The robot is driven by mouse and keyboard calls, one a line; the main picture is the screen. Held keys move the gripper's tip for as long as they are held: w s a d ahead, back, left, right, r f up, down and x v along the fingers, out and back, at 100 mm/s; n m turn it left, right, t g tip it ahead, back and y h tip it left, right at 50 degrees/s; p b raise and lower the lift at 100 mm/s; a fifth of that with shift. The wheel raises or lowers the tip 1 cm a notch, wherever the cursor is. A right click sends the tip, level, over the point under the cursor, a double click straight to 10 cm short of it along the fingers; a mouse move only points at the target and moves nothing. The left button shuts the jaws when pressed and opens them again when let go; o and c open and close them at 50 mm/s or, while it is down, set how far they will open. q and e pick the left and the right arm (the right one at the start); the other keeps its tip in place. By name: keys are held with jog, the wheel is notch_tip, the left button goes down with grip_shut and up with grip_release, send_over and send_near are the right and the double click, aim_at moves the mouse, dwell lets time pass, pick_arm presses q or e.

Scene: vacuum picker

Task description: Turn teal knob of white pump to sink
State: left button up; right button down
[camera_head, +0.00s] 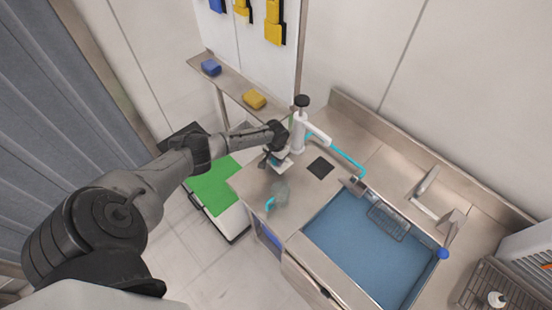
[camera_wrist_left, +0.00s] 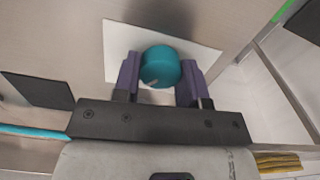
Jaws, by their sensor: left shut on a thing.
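The white pump (camera_head: 299,135), with a black cap, stands at the back left of the steel counter, and a teal hose (camera_head: 346,155) runs from it to the sink (camera_head: 372,252). My left gripper (camera_head: 276,162) reaches down beside the pump. In the left wrist view its purple fingers (camera_wrist_left: 159,80) are shut on the round teal knob (camera_wrist_left: 161,64), one on each side. A small pale mark shows on the knob's lower front. A white plate (camera_wrist_left: 205,57) lies beneath the knob. My right gripper is not in view.
A clear vessel with a teal handle (camera_head: 279,193) stands on the counter in front of the gripper. A black square (camera_head: 320,168) lies to the right. A shelf (camera_head: 232,84) holds blue and yellow blocks. A faucet (camera_head: 426,193) stands behind the sink.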

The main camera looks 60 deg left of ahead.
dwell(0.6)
pick_arm(q)
jog(key=o, duration=0.9)
jog(key=shift+o, duration=0.2)
jog(key=shift+r, duration=0.15)
jog(key=shift+r, duration=0.4)
notch_tip(320, 180, up, 13)
jog(key=p, duration=0.1)
jog(key=shift+f, duration=0.1)
